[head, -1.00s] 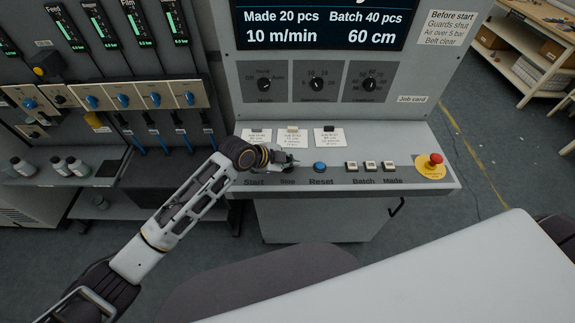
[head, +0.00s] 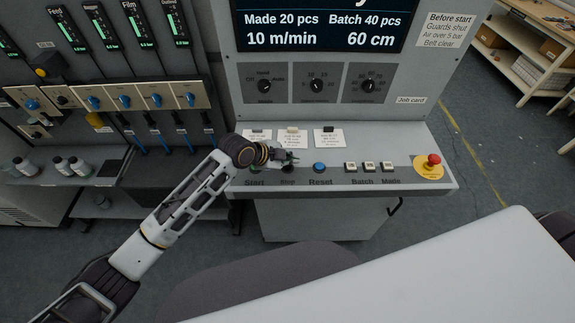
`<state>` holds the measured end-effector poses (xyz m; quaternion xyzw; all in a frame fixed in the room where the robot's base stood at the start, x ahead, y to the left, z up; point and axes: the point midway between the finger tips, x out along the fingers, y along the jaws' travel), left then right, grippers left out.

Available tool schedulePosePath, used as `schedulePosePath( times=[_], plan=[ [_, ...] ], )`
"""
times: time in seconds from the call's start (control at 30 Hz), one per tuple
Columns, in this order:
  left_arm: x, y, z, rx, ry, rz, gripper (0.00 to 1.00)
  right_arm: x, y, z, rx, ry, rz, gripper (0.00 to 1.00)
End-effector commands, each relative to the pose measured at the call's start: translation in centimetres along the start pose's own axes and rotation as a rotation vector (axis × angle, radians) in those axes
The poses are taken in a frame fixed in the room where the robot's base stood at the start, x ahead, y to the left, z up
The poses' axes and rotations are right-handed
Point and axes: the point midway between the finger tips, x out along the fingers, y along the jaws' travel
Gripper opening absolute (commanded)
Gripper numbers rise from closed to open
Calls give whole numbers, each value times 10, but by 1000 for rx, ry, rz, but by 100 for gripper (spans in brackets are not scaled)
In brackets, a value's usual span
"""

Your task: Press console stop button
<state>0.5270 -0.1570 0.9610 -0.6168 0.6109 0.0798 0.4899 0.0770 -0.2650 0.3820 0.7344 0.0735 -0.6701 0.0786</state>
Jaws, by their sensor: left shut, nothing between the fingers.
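The grey console (head: 440,185) has a sloped panel with a row of labelled controls. The Stop label (head: 287,182) is readable on its front edge; the stop button above it is mostly hidden by my left gripper (head: 286,160). The gripper is shut and empty, its tips right over or at the stop position; I cannot tell whether they touch the button. The Start label (head: 254,183) shows to the left, with its button mostly covered by my left wrist. The blue Reset button (head: 319,168) is clear to the right. My right gripper is out of view.
A red emergency stop on a yellow plate (head: 428,172) sits at the panel's right end. Batch and Made buttons (head: 368,167) lie between. Paper cards (head: 328,138) lie behind the buttons. A white surface (head: 430,275) fills the lower right.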

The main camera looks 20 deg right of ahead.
Motion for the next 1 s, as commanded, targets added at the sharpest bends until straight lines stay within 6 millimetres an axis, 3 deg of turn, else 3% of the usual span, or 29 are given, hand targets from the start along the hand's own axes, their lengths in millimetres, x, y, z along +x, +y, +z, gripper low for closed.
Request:
schedulePosePath(
  times=[1.0],
  plan=[
    [-35,-25,-25,0,0,0,0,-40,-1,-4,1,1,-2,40]
  ],
)
